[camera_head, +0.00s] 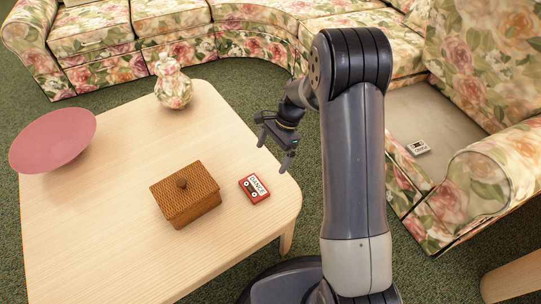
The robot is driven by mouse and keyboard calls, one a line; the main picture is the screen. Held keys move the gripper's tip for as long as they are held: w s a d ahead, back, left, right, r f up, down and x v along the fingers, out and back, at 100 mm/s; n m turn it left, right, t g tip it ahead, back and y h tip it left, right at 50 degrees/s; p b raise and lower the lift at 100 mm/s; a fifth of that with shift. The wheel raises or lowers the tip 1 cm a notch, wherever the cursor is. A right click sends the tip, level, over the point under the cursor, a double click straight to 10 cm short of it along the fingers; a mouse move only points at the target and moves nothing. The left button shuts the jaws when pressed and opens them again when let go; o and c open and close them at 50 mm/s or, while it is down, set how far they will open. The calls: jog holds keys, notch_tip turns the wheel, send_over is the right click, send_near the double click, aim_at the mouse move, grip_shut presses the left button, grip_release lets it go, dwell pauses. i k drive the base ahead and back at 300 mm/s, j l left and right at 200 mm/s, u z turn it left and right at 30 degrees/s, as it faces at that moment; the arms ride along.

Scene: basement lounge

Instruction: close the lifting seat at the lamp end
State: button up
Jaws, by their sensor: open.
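The floral sofa's right end seat has its floral lid (480,55) raised, standing steeply tilted at the back. Below it is an open pale compartment (440,112) with a white-labelled cassette (418,147) inside near its front left. My gripper (274,155) is open and empty, fingers pointing down, by the right edge of the coffee table. It is well left of the raised lid, apart from it. My arm hides part of the sofa and floor between them. No lamp is in view.
The pale wooden coffee table (100,245) holds a pink bowl (55,140), a floral jar (173,84), a wicker box (185,195) and a red cassette (254,188). A floral armrest (490,175) borders the compartment. A round wooden piece (515,282) stands lower right. Green carpet (300,215) lies between table and sofa.

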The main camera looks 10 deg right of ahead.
aim_at(488, 52)
jog(key=z, duration=1.4)
